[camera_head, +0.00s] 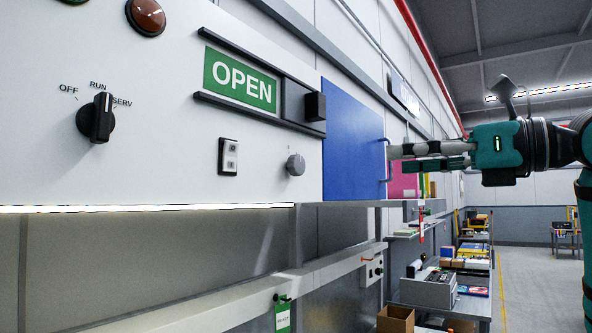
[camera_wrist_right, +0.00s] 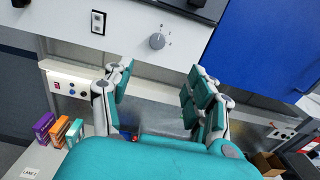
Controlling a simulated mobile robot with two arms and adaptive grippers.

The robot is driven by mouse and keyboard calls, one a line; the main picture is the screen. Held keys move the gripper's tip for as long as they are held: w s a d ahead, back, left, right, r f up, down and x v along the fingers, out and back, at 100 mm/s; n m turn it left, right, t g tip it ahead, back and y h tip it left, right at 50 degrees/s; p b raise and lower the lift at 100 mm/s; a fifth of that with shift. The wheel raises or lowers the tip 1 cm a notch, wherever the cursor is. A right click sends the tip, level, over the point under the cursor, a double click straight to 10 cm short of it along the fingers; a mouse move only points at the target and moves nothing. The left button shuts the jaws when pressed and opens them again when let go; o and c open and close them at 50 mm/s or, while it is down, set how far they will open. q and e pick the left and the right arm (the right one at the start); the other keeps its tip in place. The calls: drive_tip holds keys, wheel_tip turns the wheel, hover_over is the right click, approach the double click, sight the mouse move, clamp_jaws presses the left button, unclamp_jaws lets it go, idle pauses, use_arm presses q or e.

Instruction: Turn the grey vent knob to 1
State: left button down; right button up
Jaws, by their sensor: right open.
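The small round grey vent knob (camera_head: 296,165) is on the white panel, below the OPEN sign and left of the blue door. It also shows in the right wrist view (camera_wrist_right: 157,41), with tiny marks around it too small to read. I cannot tell its setting. My right gripper (camera_head: 398,158) is in front of the panel, to the right of the knob in the head view, its fingers pointing left. In the right wrist view its fingers (camera_wrist_right: 162,84) are spread apart, with the knob beyond them and nothing between them. My left gripper is not in view.
A black selector knob (camera_head: 96,118) marked OFF, RUN and SERV is at left. A rocker switch (camera_head: 228,157) is left of the vent knob. The blue door (camera_head: 353,145) with a handle is at right. A ledge (camera_head: 240,312) runs below the panel.

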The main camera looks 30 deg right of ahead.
sight(300, 163)
drive_tip(key=p+x, duration=0.1)
drive_tip(key=x, duration=0.4)
drive_tip(key=p+x, duration=0.2)
drive_tip(key=x, duration=0.3)
drive_tip(key=p+x, duration=0.1)
drive_tip(key=x, duration=0.5)
drive_tip(key=shift+s+a+r, duration=0.1)
drive_tip(key=shift+a+r, duration=0.15)
drive_tip(key=shift+w+a+f+p, duration=0.2)
drive_tip(key=shift+w+p, duration=0.2)
drive_tip(key=shift+w, duration=0.25)
drive_tip(key=c, duration=1.1)
drive_tip(key=shift+c, duration=0.2)
